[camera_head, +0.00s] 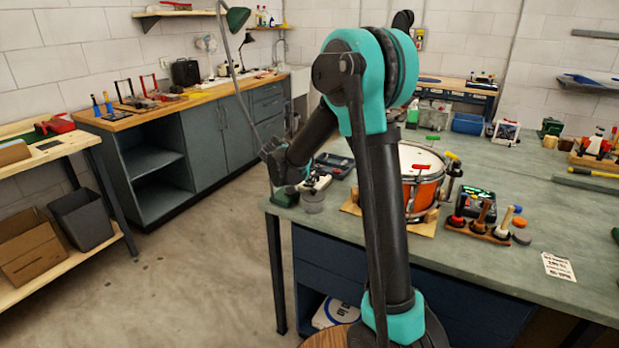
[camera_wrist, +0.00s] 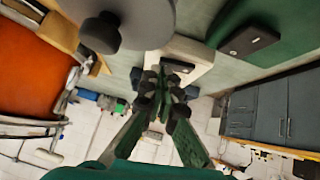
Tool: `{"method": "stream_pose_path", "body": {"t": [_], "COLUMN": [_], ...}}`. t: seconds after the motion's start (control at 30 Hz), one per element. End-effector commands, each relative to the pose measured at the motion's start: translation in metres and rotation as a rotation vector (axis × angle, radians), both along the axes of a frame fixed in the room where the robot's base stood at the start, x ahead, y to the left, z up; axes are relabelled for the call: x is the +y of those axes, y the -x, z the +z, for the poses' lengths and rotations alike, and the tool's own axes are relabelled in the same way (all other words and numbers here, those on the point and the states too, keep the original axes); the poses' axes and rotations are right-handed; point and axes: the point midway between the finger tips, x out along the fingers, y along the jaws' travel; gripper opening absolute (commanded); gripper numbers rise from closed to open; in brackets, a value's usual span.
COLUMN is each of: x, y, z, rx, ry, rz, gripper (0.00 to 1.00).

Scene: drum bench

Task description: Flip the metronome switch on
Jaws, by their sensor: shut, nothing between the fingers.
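In the wrist view my gripper (camera_wrist: 166,88) is shut and empty, its fingertips at the near side of a pale block (camera_wrist: 196,50) with a dark part on it. I cannot tell whether they touch it. Right of the block is a dark green body (camera_wrist: 234,18) with a black plate. I cannot tell for sure which of these two is the metronome, nor how its switch stands. In the head view the green body (camera_head: 285,197) and the pale block (camera_head: 321,183) sit at the bench's near left corner. My gripper's tips are not clear there.
A grey round piece (camera_wrist: 150,22) stands beside the block; it also shows in the head view (camera_head: 313,203). The orange drum (camera_head: 424,193) is to its right, with a dark tray (camera_head: 334,163) behind. A mallet rack (camera_head: 476,232) stands farther right.

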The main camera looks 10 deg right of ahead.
Motion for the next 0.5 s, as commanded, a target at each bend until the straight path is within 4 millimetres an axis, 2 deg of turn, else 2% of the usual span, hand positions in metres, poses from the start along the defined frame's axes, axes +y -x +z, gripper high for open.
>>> {"method": "stream_pose_path", "body": {"t": [0.5], "x": [-0.0016], "y": [0.0009], "z": [-0.0053], "rx": [-0.033], "ry": [-0.045], "rz": [-0.001], "gripper": [0.0]}}
